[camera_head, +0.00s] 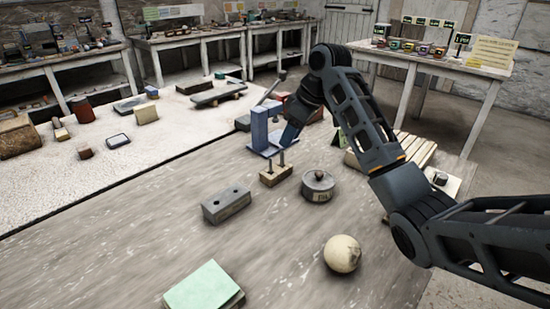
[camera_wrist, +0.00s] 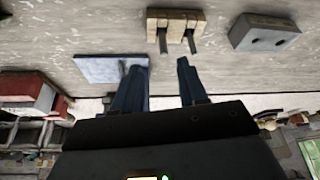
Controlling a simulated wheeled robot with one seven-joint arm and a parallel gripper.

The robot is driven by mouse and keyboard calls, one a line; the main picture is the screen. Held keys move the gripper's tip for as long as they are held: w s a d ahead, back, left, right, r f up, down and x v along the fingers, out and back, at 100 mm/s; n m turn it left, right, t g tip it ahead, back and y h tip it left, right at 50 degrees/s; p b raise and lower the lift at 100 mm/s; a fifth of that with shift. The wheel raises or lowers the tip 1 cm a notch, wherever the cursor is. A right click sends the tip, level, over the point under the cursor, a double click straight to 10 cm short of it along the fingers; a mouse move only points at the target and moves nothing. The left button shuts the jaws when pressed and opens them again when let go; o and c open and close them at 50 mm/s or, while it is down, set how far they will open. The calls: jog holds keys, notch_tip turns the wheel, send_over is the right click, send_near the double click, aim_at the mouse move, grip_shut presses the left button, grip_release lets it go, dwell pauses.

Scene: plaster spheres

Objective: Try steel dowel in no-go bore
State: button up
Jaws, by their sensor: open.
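Two steel dowels stand upright in a wooden block (camera_head: 270,179), which also shows at the top of the wrist view (camera_wrist: 176,14). A grey block with two dark bores (camera_head: 226,207) lies nearer the front left; it also shows in the wrist view (camera_wrist: 262,38). I cannot tell which bore is the no-go one. My gripper (camera_wrist: 160,66) has its two blue fingers apart, with nothing between them. Its tips point toward the wooden block and are apart from the dowels. In the head view it is partly hidden beside a blue stand (camera_head: 259,130).
A round grey lidded tin (camera_head: 319,187), a cream sphere (camera_head: 342,254) and a green-topped block (camera_head: 204,288) stand on the table. Pale slats (camera_head: 412,148) lie at the right. The tabletop left of the grey block is clear. Cluttered benches line the back.

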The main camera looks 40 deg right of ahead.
aim_at(282, 153)
jog(key=shift+a+p+x, duration=0.15)
jog(key=shift+x, duration=1.6)
jog(key=shift+a+p+x, duration=0.15)
jog(key=shift+x, duration=1.6)
jog(key=shift+s, duration=0.1)
grip_shut()
